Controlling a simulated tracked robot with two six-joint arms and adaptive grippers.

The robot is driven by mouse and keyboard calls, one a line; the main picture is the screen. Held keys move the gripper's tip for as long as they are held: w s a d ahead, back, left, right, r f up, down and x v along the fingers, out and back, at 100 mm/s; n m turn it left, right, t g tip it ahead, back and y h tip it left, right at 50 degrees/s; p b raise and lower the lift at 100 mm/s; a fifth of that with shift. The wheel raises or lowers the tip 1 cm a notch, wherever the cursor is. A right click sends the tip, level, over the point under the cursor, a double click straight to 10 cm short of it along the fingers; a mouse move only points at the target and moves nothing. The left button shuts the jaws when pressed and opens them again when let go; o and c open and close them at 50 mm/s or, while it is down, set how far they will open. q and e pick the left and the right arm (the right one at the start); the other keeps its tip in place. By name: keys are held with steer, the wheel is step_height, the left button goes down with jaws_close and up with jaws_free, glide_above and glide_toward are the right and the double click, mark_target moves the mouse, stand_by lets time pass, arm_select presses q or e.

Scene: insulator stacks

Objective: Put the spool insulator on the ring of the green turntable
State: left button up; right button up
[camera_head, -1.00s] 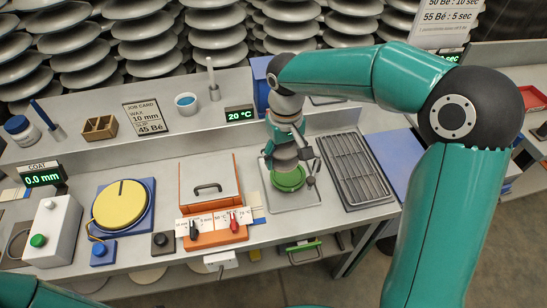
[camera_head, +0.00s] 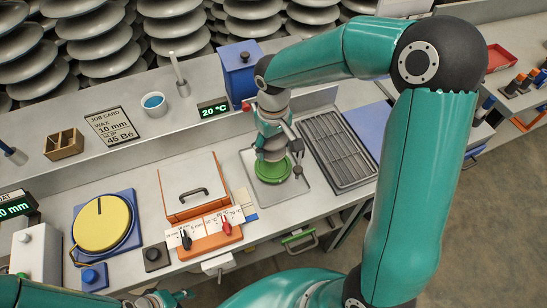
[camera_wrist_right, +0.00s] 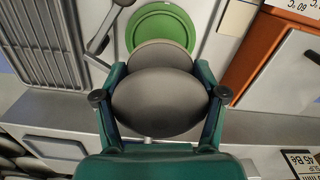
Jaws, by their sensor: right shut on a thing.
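The green turntable (camera_head: 272,172) is a round green disc on a grey plate; in the right wrist view (camera_wrist_right: 163,22) it shows just beyond the insulator. The grey spool insulator (camera_wrist_right: 158,103) has a wide dark disc nearest the wrist camera and a paler part behind it. My right gripper (camera_wrist_right: 160,97) is shut on the insulator, one finger on each side. In the head view this gripper (camera_head: 272,146) is over the turntable and hides part of it. I cannot tell whether the insulator touches the disc. Part of my left gripper (camera_head: 168,298) shows at the bottom edge; its jaws are unclear.
A slatted grey rack (camera_head: 338,150) lies right of the turntable. An orange box with a pale lid (camera_head: 193,187) and a yellow disc on a blue base (camera_head: 102,222) stand left. A blue canister (camera_head: 240,72) and a small cup (camera_head: 153,101) stand on the shelf behind.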

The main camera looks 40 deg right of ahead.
mark_target(273, 166)
steer(key=shift+f, duration=3.2)
steer(key=o, duration=1.5)
steer(key=shift+o, duration=0.2)
step_height(273, 166, up, 12)
steer(key=shift+r, duration=0.1)
